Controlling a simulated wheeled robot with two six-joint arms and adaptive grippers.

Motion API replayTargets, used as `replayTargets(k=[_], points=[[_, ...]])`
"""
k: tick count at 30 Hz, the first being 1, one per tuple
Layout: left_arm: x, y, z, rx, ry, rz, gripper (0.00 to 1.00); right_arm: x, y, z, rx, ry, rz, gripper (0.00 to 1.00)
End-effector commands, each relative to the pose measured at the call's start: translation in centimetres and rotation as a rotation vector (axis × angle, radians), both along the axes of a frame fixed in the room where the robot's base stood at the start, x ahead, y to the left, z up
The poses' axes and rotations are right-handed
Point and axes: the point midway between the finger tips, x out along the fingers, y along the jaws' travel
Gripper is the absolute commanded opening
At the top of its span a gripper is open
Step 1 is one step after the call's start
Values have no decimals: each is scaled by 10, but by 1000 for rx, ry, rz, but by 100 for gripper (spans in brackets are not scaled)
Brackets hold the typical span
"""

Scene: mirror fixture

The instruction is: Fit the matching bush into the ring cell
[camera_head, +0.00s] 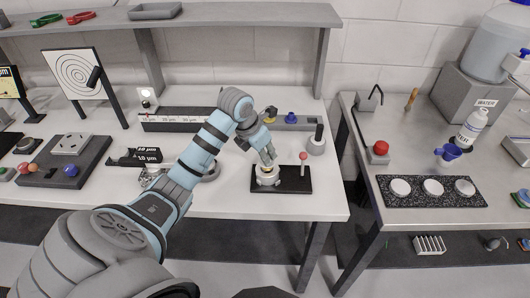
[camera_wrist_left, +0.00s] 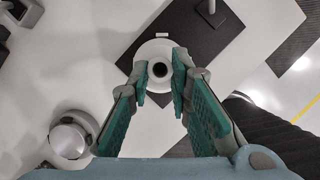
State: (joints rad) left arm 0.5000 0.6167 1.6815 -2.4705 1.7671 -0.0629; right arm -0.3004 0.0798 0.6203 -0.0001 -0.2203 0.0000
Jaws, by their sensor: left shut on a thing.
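My left gripper (camera_head: 267,160) points down over a black base plate (camera_head: 296,180) near the bench's front edge. In the left wrist view my left gripper (camera_wrist_left: 161,72) is shut on a small pale bush (camera_wrist_left: 160,82) with a dark hole. A wider white round cell (camera_wrist_left: 153,48) lies right below the bush; it also shows in the head view (camera_head: 267,183). Whether the bush is inside the cell or just above it, I cannot tell. A red-knobbed post (camera_head: 303,157) stands on the plate's right part. My right gripper is not in view.
A black labelled block (camera_head: 135,157) lies left. The bench front is clear.

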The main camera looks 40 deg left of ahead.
Motion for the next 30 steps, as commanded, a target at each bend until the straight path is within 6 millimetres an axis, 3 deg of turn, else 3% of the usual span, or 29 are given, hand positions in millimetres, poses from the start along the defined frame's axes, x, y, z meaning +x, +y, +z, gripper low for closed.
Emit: replayTargets(k=[30], points=[[0,0,-18,0,0,0,0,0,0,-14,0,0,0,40]])
